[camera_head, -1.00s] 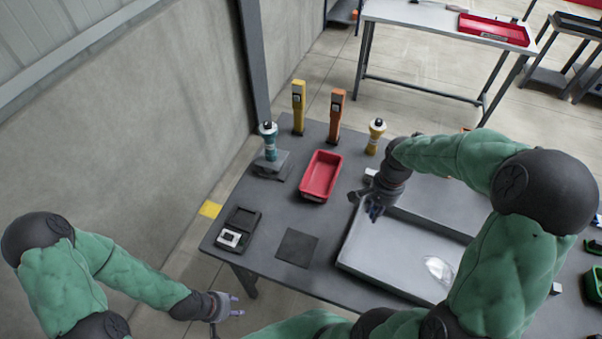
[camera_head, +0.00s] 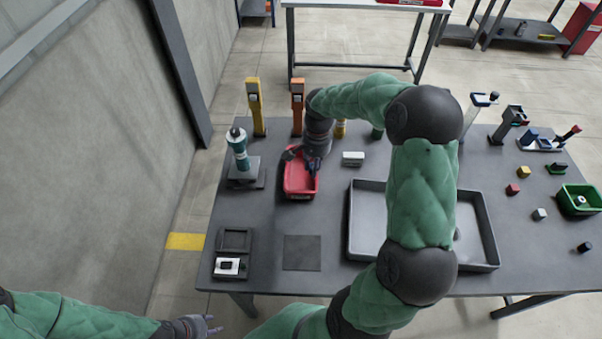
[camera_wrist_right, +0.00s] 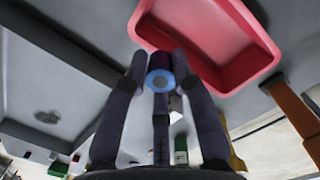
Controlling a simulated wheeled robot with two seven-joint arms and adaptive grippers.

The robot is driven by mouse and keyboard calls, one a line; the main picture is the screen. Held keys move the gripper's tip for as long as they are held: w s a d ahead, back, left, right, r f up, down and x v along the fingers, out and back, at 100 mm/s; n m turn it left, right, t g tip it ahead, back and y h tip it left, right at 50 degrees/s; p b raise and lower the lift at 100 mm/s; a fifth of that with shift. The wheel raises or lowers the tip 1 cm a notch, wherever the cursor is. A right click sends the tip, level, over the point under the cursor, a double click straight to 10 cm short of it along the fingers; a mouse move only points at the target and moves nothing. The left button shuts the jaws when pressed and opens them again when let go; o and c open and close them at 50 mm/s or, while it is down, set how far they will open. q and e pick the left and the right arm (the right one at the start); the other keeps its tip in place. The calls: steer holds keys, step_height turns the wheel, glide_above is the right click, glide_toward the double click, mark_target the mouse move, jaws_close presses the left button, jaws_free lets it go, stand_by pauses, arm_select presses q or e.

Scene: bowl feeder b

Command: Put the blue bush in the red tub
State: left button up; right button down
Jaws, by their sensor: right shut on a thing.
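The bush cannot be made out there. In the wrist view the red tub (camera_wrist_right: 215,45) is just beyond and right of the fingertips, and its visible floor is empty. My left gripper (camera_head: 211,326) is empty, off the table's front left corner, with its fingers apart.
A grey tray (camera_head: 362,225) lies right of the tub, partly behind my right arm. A yellow post (camera_head: 255,105), an orange post (camera_head: 297,105) and a teal-topped stand (camera_head: 240,155) are behind and left of the tub. A green bin (camera_head: 578,199) and loose blocks are far right.

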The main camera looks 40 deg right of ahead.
steer(key=b, duration=0.2)
glide_above(302, 177)
step_height(302, 177, down, 7)
steer(key=shift+w+r, duration=0.1)
steer(key=shift+f+b, duration=0.4)
steer(key=shift+f, duration=1)
steer(key=shift+f, duration=0.2)
steer(key=c, duration=1)
jaws_free()
steer(key=r+p, duration=0.1)
steer(key=r, duration=0.3)
steer(key=r+p, duration=0.1)
steer(key=r, duration=0.3)
steer(key=d+r+p, duration=0.1)
steer(key=r, duration=0.3)
steer(key=shift+w+r+p, duration=0.1)
steer(key=shift+r+p, duration=0.1)
steer(key=shift+p, duration=0.1)
